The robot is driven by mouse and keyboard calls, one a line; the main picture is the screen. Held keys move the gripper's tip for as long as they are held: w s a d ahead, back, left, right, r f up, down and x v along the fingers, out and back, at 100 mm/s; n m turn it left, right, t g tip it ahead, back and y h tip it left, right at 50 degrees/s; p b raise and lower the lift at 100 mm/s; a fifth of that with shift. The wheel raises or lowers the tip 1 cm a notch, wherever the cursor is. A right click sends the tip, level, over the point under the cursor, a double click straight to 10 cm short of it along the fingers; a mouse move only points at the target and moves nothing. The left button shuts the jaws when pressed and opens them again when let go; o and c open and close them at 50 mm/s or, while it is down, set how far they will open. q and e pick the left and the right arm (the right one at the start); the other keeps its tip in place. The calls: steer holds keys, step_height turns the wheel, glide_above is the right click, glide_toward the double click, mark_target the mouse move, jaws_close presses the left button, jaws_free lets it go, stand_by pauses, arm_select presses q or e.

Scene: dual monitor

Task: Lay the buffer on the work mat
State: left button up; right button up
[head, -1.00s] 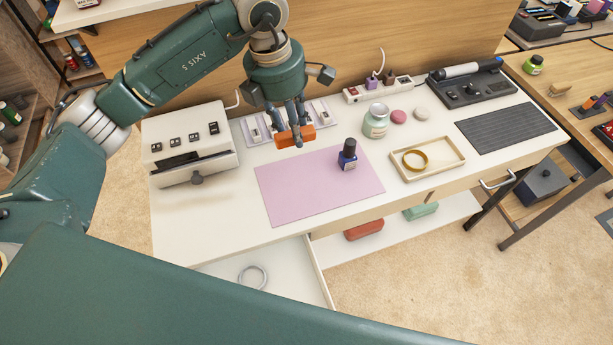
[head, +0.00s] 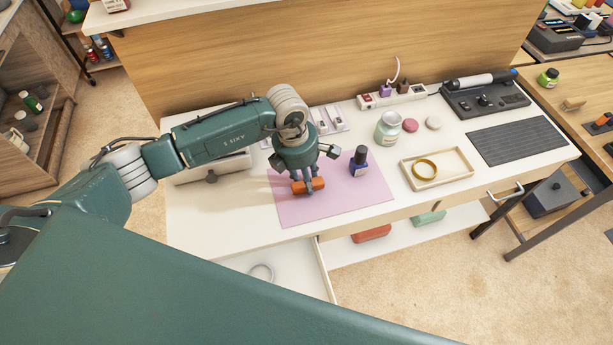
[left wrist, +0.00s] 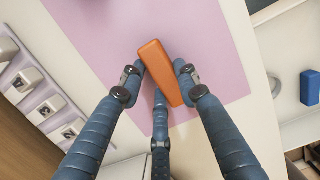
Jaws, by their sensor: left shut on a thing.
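The buffer is an orange block (head: 308,186), held in my left gripper (head: 305,188) over the pink work mat (head: 340,208). In the left wrist view the buffer (left wrist: 165,72) sits between the fingers of the left gripper (left wrist: 158,88), with the mat (left wrist: 95,30) behind it. The gripper is shut on the buffer. I cannot tell whether the buffer touches the mat or is just above it. My right gripper is not in view.
An open drawer (head: 285,272) holds a grey ring. The mat's front right part is clear.

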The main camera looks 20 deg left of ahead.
mark_target(300, 182)
arm_select(q)
steer(key=shift+f, duration=0.1)
steer(key=shift+f, duration=0.15)
steer(key=o, duration=0.8)
steer(key=shift+r, duration=0.55)
steer(key=r+b, duration=0.1)
steer(key=r, duration=0.2)
steer(key=a+r, duration=0.1)
steer(key=r, duration=0.3)
steer(key=s+r+b, duration=0.1)
steer(key=r, duration=0.3)
steer(key=shift+a+r+b, duration=0.1)
steer(key=shift+a+b, duration=0.15)
steer(key=shift+b, duration=0.1)
